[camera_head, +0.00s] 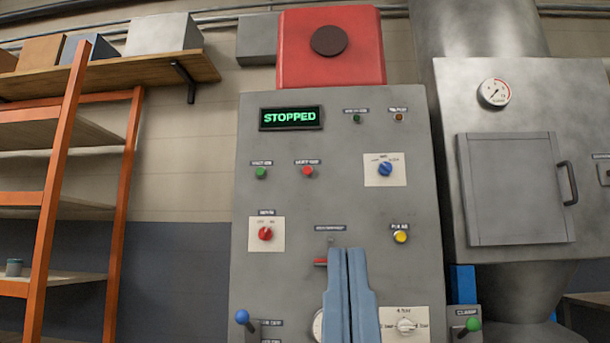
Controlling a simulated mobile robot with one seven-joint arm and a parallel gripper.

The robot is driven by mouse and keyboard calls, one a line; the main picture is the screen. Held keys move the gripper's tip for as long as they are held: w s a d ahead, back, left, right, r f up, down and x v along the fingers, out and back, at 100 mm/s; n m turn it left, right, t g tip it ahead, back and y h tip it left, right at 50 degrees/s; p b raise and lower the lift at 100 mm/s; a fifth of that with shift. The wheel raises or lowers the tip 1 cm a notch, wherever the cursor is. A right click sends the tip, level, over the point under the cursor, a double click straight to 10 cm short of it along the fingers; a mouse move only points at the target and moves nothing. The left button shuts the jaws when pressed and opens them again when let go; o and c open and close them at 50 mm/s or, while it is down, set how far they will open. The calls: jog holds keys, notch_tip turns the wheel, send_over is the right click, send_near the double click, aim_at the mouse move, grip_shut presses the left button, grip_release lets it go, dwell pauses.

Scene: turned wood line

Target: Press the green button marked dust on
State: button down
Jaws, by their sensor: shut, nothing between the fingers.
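A round green button (261,172) sits on the upper left of the grey control panel (330,205). The small label above it is too blurred to read surely. A red button (308,171) is to its right. The display (291,117) above them reads "STOPPED" in green letters. My gripper (347,252) points upward in front of the lower middle of the panel, its two blue fingers shut together and empty. It is below and to the right of the green button, which is in clear view. The fingers hide part of the lower panel.
Other controls include a blue knob (385,169), a red knob (265,233), a yellow button (401,236) and a white-plated selector (405,326). A blue-balled lever (242,317) and green-balled lever (473,324) flank the bottom. Orange-framed shelving (60,190) stands left, a metal cabinet (515,190) right.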

notch_tip(320, 180, up, 14)
jog(key=p, duration=1.1)
jog(key=shift+f, duration=0.2)
